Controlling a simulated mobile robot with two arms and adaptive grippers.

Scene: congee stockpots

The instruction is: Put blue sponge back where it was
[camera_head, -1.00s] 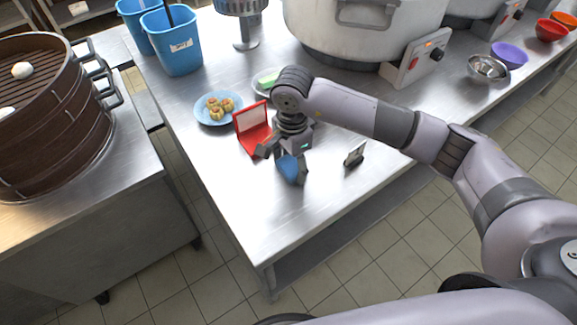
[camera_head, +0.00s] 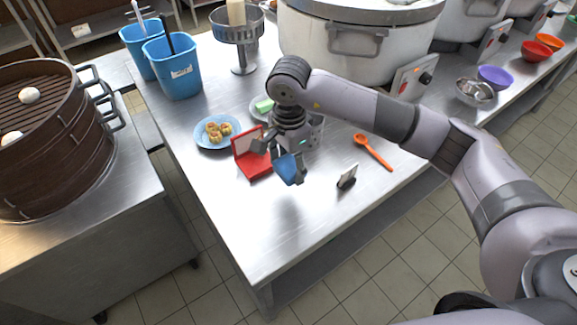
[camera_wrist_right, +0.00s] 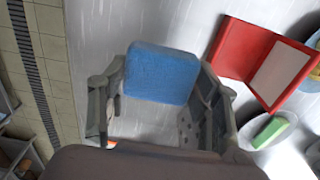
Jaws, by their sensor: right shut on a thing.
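The blue sponge (camera_head: 290,169) is held in my right gripper (camera_head: 281,172), whose fingers are shut on it. It is over the front part of the steel table, just right of a red open folder-like stand. In the right wrist view the sponge (camera_wrist_right: 160,76) sits between the two fingers, with bare table behind it. Whether its lower edge touches the table is hard to tell. My left gripper is not in view.
The red stand (camera_head: 257,168), a small card holder (camera_head: 347,177) and an orange spoon (camera_head: 374,152) are close around the gripper. A blue plate of food (camera_head: 202,142) and a plate with a green block (camera_head: 264,106) lie behind. The front table corner is clear.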

